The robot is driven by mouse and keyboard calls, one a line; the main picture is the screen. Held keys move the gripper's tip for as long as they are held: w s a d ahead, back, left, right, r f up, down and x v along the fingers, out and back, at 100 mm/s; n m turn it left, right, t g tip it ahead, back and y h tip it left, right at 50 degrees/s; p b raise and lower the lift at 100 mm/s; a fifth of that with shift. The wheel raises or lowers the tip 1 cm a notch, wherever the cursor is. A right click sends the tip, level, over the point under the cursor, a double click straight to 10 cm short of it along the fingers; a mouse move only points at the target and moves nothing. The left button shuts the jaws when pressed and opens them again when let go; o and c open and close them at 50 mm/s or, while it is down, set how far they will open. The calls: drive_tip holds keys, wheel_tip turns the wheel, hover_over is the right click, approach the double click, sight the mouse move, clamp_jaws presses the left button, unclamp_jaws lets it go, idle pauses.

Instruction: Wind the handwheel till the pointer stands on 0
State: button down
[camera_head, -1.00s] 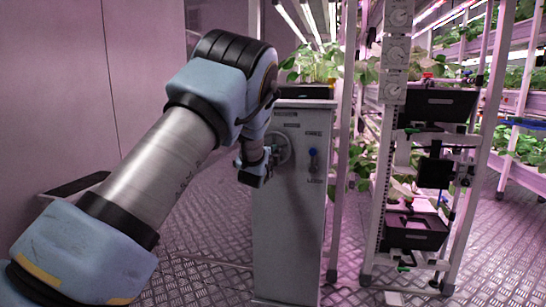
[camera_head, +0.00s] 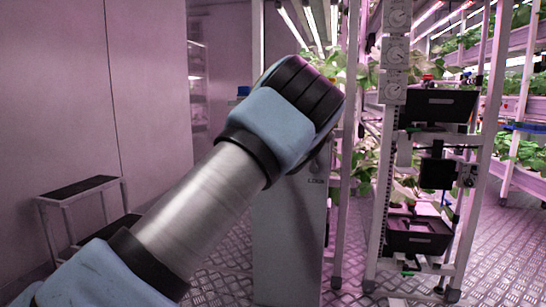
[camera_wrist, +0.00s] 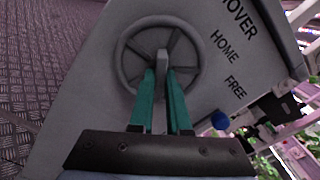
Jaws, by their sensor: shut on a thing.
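The grey spoked handwheel (camera_wrist: 158,57) is on the face of a light grey cabinet (camera_wrist: 90,105) in the wrist view. My gripper (camera_wrist: 160,76) has its two teal fingers at the wheel's lower middle, shut on a narrow grey part of the handwheel between them. In the head view my arm hides the wheel, the gripper and the upper cabinet; the lower cabinet (camera_head: 285,245) shows. I cannot make out a pointer or a 0 mark on the cabinet.
A blue knob (camera_wrist: 220,120) sits beside the wheel, near labels reading HOME and FREE. A rack post carries several small dials (camera_head: 397,17), too small to read. A rack with black bins (camera_head: 418,236) stands right of the cabinet. A step stool (camera_head: 82,187) stands left.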

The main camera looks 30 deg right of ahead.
drive_tip(key=shift+f+m+b, duration=0.1)
drive_tip(key=shift+m+b, duration=0.9)
drive_tip(key=shift+m, duration=1.2)
drive_tip(key=c, duration=0.9)
unclamp_jaws()
drive_tip(key=shift+a, duration=0.1)
drive_tip(key=p+v, duration=0.1)
drive_tip(key=v, duration=0.9)
drive_tip(key=shift+s+a, duration=0.25)
